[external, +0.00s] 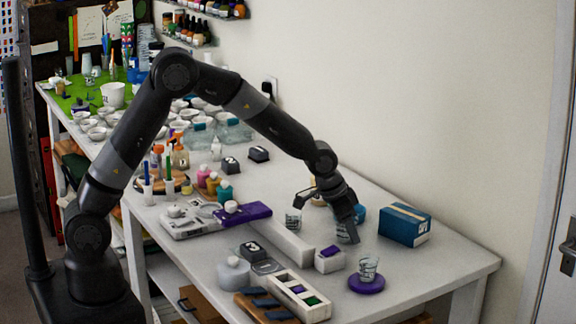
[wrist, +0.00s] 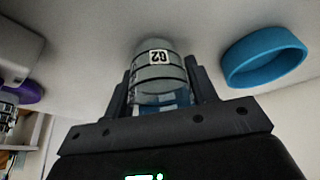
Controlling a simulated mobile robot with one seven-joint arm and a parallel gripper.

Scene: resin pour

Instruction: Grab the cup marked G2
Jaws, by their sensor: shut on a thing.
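The cup marked G2 (wrist: 158,72) is a clear cup with dark bands and a white label, seen upside down in the wrist view. It sits between the two fingers of my gripper (wrist: 160,92), which is shut on it. In the external view my gripper (external: 346,222) points down at the right part of the white table, with a clear cup (external: 343,234) at its fingertips, partly hidden. I cannot tell whether the cup touches the table. A blue ring (wrist: 264,56) lies beside it; it also shows behind the fingers in the external view (external: 361,213).
Another clear cup (external: 293,220) stands left of my gripper, and one (external: 368,267) stands on a purple disc (external: 366,284) in front. A blue box (external: 404,225) is to the right. A white block (external: 285,241) and a tray of coloured pieces (external: 298,299) lie at the front left.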

